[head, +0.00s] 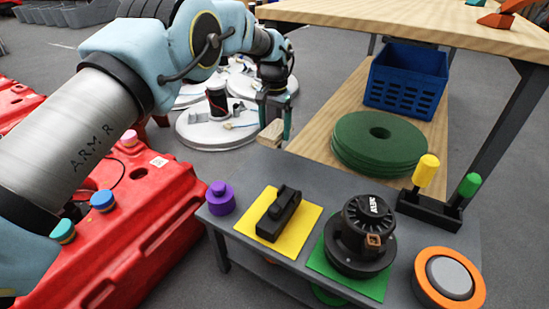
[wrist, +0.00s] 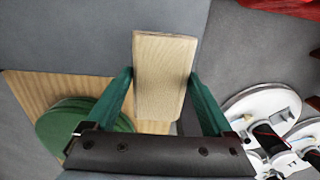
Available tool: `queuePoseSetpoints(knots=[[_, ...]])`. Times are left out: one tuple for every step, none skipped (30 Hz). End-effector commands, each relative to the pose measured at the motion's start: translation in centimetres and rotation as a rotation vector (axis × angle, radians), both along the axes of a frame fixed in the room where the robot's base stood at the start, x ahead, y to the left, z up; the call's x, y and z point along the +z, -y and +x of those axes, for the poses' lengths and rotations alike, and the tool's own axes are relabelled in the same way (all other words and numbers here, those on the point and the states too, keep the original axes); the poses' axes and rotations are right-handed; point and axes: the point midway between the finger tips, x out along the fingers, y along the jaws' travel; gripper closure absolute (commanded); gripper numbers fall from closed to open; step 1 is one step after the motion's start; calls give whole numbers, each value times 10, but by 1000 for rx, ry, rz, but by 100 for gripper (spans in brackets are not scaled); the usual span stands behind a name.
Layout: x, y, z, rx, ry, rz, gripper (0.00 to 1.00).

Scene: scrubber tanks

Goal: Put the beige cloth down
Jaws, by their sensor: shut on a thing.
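The beige cloth (wrist: 163,75) is a tan, folded block with a fine woven look, held between the two green fingers of my gripper (wrist: 162,88) in the wrist view. In the head view the cloth (head: 271,134) hangs below my gripper (head: 274,120), off the ground and beyond the far edge of the grey table. My gripper is shut on it. The cloth appears clear of the grey table (head: 262,170) and of the wooden lower shelf to its right; its exact height is hard to tell.
The grey table holds a purple knob (head: 221,198), a black part on a yellow mat (head: 311,215), a black motor (head: 362,235) and an orange ring (head: 450,278). Green pads (head: 378,143) and a blue crate (head: 405,78) sit on the wooden shelf. White round lids lie behind; a red tank is left.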

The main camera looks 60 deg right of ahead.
Motion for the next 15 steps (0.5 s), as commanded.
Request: queuePoseSetpoints(knots=[[-12, -1, 0, 0, 0, 3, 74], [-18, -1, 0, 0, 0, 3, 74], [-25, -1, 0, 0, 0, 3, 74], [-29, -1, 0, 0, 0, 2, 74], [-33, -1, 0, 0, 0, 2, 74], [-36, -1, 0, 1, 0, 1, 74], [-38, -1, 0, 1, 0, 1, 74], [-40, -1, 0, 1, 0, 1, 74], [-44, -1, 0, 1, 0, 1, 74], [-47, -1, 0, 1, 0, 2, 74], [-52, -1, 0, 1, 0, 2, 74], [-59, -1, 0, 1, 0, 3, 74], [-65, -1, 0, 1, 0, 3, 74], [-70, -1, 1, 1, 0, 2, 74], [-77, -1, 1, 1, 0, 2, 74]])
